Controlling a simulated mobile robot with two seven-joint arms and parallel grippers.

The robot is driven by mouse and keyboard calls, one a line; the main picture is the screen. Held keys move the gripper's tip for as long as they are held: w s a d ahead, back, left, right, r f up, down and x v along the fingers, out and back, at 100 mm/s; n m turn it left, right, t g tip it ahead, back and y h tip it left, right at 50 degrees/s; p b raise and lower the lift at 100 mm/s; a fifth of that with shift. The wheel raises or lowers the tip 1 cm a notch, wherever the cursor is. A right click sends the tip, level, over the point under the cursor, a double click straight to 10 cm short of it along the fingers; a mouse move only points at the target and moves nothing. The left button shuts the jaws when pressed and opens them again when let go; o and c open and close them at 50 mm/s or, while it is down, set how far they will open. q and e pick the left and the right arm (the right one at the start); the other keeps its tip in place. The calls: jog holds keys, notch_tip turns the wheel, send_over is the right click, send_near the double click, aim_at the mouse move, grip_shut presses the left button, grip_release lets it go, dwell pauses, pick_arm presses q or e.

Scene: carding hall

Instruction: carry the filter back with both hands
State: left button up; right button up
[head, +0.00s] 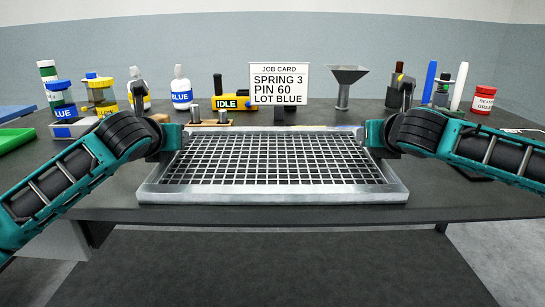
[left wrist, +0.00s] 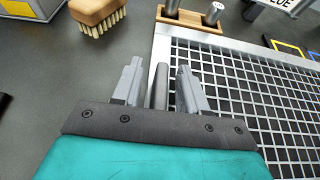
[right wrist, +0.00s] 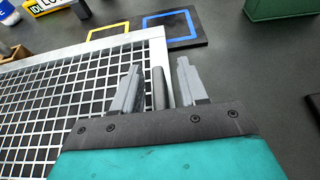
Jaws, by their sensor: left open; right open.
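The filter (head: 272,196) is a wide, pale metal frame with a square wire grid, lying flat on the dark table in front of me. My left gripper (head: 183,138) is open at its left side, near the back corner. My right gripper (head: 364,134) is open at its right side, near the back corner. In the left wrist view a grey bar (left wrist: 161,84) at the filter's side stands between the open fingers. In the right wrist view a similar bar (right wrist: 159,88) stands between the open fingers. I cannot tell whether any finger touches a bar.
A job card (head: 279,84) stands behind the filter, beside a yellow "IDLE" device (head: 238,103). A brush (left wrist: 97,14) lies left of the filter. The front table edge is clear.

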pick_arm(q)
jog(key=shift+c, duration=0.4)
pick_arm(e)
jog(key=shift+c, duration=0.4)
pick_arm(q)
grip_shut()
pick_arm(e)
grip_shut()
jog(key=shift+r, duration=0.15)
